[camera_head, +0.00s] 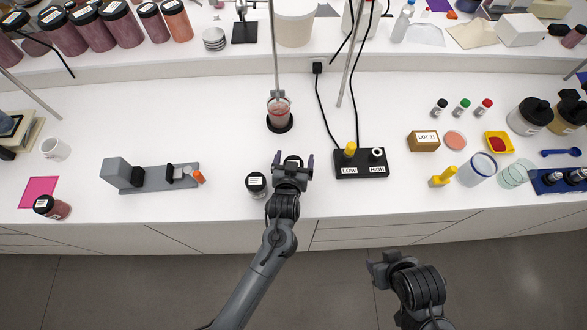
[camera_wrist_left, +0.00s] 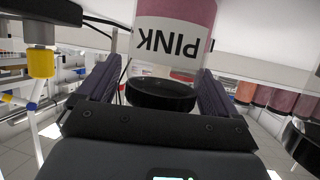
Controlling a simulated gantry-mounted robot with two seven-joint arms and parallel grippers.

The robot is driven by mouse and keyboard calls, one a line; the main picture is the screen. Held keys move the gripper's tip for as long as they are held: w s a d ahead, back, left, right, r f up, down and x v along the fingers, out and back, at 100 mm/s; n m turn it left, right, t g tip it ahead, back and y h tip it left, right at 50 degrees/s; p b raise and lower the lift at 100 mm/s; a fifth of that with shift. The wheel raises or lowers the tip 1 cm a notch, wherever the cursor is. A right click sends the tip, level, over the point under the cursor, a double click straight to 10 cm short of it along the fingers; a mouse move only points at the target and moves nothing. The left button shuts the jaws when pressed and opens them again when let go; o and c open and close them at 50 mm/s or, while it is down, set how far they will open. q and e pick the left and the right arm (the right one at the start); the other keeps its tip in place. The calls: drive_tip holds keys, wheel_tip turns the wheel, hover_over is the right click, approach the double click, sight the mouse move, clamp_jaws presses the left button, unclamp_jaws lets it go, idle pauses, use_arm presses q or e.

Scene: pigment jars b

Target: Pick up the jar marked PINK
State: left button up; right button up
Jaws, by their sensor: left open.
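The jar marked PINK (camera_wrist_left: 172,42) shows upside down in the left wrist view, with pink contents, a white label and a black lid. In the head view its dark lid (camera_head: 292,159) shows between the fingers of my left gripper (camera_head: 295,164), partly hidden by it. My left gripper is open, with one finger on each side of the jar in the wrist view (camera_wrist_left: 152,85); I cannot tell whether either finger touches it. My right gripper (camera_head: 380,262) hangs low in front of the counter, away from the jars; its jaw state is unclear.
Another black-lidded jar (camera_head: 256,184) stands close to the left of my left gripper. A LOW/HIGH switch box (camera_head: 360,163) stands to the right, with a stirrer stand base (camera_head: 280,123) behind. A grey fixture (camera_head: 160,178) lies farther left. The counter's front edge is close.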

use_arm(q)
drive_tip(key=c, duration=1.1)
drive_tip(key=shift+r, duration=0.15)
